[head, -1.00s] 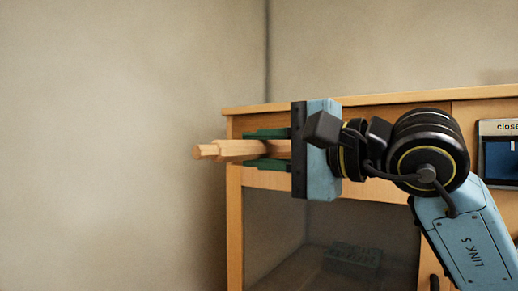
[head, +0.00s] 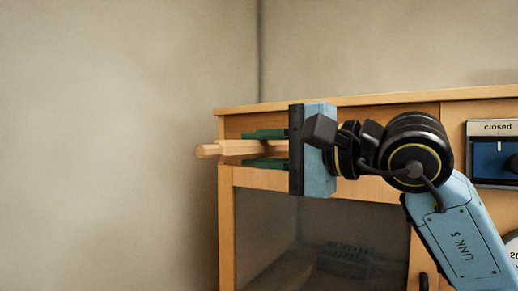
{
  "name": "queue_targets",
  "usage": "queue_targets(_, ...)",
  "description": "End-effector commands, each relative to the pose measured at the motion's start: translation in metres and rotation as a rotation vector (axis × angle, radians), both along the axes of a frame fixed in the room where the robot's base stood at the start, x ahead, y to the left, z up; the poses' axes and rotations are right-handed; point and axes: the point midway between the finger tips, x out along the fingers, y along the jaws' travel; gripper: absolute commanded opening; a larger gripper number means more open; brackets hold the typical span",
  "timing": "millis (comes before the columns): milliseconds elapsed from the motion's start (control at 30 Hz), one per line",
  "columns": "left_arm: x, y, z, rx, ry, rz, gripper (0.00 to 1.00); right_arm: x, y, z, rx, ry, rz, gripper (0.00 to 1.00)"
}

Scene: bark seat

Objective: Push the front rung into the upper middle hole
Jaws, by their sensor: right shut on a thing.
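A pale wooden rung (head: 232,149) is held level in my right gripper (head: 264,149), with its stepped, narrower end pointing left. The gripper's two green fingers are shut around it, one above and one below. The gripper is in front of the upper left part of a wooden cabinet. The other end of the rung is hidden by the gripper. I cannot tell whether this is the front rung. No seat part and no upper middle hole show in this view. My left gripper is not in view.
The wooden cabinet (head: 385,99) stands close behind the gripper, with a dark glass front (head: 270,225) below. A panel marked "closed" (head: 496,128) is at the right edge. Bare walls meet in a corner behind. The space left of the rung is clear.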

Motion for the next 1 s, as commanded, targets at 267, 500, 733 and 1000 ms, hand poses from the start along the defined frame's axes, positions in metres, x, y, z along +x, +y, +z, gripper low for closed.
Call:
queue_targets(267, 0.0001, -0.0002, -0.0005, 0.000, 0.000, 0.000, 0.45, 0.0001, -0.0002, 0.0001, 0.001, -0.001, -0.001, 0.00)
queue_targets(500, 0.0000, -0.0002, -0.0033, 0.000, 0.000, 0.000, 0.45, 0.0009, -0.0008, -0.0003, 0.001, -0.001, -0.001, 0.00)
queue_targets(733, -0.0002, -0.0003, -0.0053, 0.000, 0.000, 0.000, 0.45, 0.0019, -0.0014, -0.0002, 0.001, -0.001, -0.001, 0.00)
queue_targets(1000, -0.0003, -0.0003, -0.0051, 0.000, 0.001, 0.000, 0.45, 0.0016, -0.0013, 0.0003, 0.002, -0.001, -0.001, 0.00)
